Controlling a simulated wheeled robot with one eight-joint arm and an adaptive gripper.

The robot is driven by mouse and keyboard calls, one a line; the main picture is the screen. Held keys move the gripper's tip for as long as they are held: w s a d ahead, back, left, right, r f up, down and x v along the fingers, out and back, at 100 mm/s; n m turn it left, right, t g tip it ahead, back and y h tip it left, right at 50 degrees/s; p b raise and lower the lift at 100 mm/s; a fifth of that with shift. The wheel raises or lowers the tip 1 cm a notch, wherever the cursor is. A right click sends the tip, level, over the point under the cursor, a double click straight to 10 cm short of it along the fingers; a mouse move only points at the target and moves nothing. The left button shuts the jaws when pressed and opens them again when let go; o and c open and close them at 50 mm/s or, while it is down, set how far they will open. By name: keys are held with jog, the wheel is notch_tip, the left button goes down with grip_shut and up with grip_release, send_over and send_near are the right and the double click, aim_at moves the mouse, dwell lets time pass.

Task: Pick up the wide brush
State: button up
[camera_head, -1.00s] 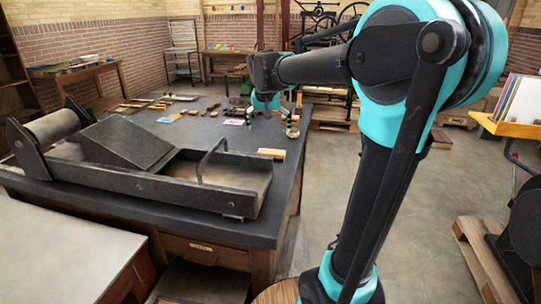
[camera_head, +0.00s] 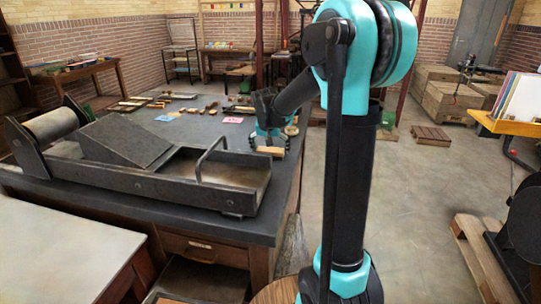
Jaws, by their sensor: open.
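A small light-wood piece (camera_head: 268,151) lies near the right edge of the dark table. It may be the wide brush, but it is too small to tell for sure. My gripper (camera_head: 270,143) points down directly at this piece, with its open fingers at or just behind it. I cannot tell whether they touch it. The gripper hides the tabletop behind the piece.
A large black press with a roller (camera_head: 52,124) and a raised metal handle fills the front left of the dark table (camera_head: 120,203). Several small tools and a pink card (camera_head: 233,120) lie further back. A small round object (camera_head: 291,130) stands right of my gripper.

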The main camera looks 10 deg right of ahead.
aim_at(271, 149)
jog(key=shift+f, duration=0.25)
jog(key=shift+c, duration=0.6)
jog(key=c, duration=0.7)
jog(key=shift+r, duration=0.15)
jog(key=shift+c, duration=0.2)
notch_tip(271, 149, up, 20)
